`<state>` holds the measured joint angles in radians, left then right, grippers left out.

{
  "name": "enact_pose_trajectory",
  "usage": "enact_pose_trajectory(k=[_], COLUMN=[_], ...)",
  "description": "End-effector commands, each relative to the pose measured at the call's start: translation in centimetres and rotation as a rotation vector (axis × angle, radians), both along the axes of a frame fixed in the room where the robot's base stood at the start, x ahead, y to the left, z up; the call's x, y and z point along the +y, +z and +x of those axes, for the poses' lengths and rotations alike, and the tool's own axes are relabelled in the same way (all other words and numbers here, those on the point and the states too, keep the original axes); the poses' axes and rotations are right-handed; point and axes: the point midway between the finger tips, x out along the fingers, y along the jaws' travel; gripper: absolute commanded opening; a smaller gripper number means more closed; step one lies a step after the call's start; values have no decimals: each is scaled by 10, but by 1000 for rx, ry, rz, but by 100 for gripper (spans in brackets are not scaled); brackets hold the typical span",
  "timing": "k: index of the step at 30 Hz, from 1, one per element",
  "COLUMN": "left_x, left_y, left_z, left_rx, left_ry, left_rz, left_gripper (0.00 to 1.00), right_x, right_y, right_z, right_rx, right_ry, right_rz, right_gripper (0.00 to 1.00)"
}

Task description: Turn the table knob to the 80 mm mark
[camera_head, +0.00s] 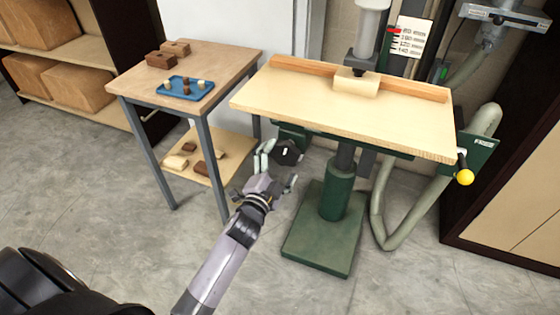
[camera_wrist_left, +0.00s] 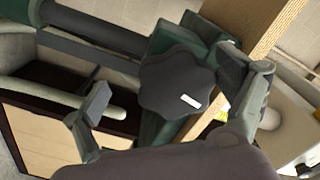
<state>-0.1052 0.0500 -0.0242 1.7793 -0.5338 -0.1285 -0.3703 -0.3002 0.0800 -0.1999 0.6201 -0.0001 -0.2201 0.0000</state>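The table knob (camera_head: 287,152) is a black lobed knob with a white mark, under the left part of the drill press table (camera_head: 340,105). In the left wrist view the knob (camera_wrist_left: 178,82) faces me, its white mark toward the lower right. My left gripper (camera_head: 279,170) is open, its fingers spread on either side of the knob; contact does not show. In the wrist view the gripper (camera_wrist_left: 167,82) has the knob between its fingertips. The scale (camera_head: 408,40) is a white plate with a red pointer (camera_head: 394,30) near its upper lines; the exact reading is too small to tell.
A wooden block (camera_head: 356,82) lies on the table under the spindle. A yellow-ended crank (camera_head: 464,177) sticks out at the right. A side table (camera_head: 225,62) with a blue tray (camera_head: 185,88) stands left. The floor between is clear.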

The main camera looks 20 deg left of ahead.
Motion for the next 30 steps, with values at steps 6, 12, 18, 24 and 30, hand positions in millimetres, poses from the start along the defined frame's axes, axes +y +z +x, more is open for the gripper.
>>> enact_pose_trajectory(k=[6,12,18,24,30], left_x=[-2,-3,-3,-4,-4], left_y=[-3,-2,-1,-1,1], left_z=[-12,-49,-89,-114,-121], left_rx=[5,5,4,3,0], left_ry=[-3,-1,1,0,0], left_rz=[0,-1,-2,-2,0], left_gripper=[89,89,89,89,89], right_x=[-1,0,0,0,0], right_y=[0,0,0,0,0], right_z=[1,0,0,0,0], right_rx=[0,0,0,0,0], right_ry=[1,0,0,0,0], right_rz=[-1,0,0,0,0], right_gripper=[0,0,0,0,0])
